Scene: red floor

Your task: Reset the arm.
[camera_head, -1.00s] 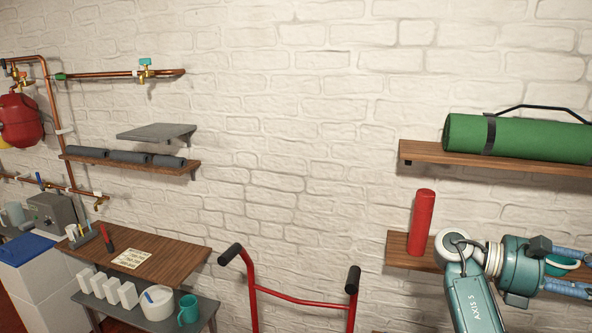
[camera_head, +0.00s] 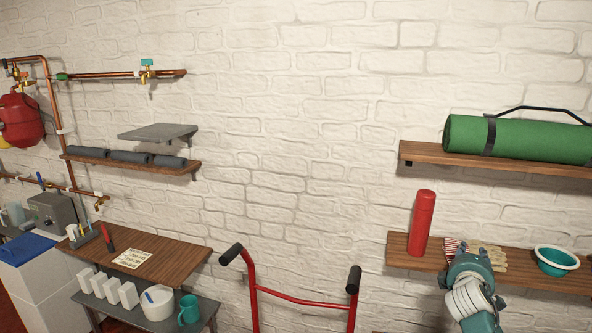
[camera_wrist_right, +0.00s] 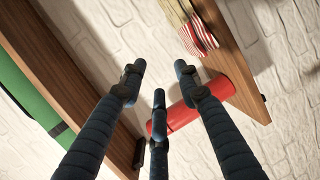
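My right arm's teal and white wrist part (camera_head: 468,285) shows at the lower right in the head view, in front of the lower right shelf. Its fingers cannot be made out there. In the right wrist view, my right gripper (camera_wrist_right: 160,85) shows three dark blue fingers spread apart with nothing held between them. A red cylinder (camera_wrist_right: 205,100) lies behind the fingers in that view, seemingly farther off. My left gripper is in no view.
The lower right shelf (camera_head: 545,283) holds a red cylinder (camera_head: 422,222), gloves (camera_head: 492,256) and a teal bowl (camera_head: 557,261). A green roll (camera_head: 540,140) lies on the shelf above. A red hand-truck frame (camera_head: 300,299) stands at centre. The wall between is bare.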

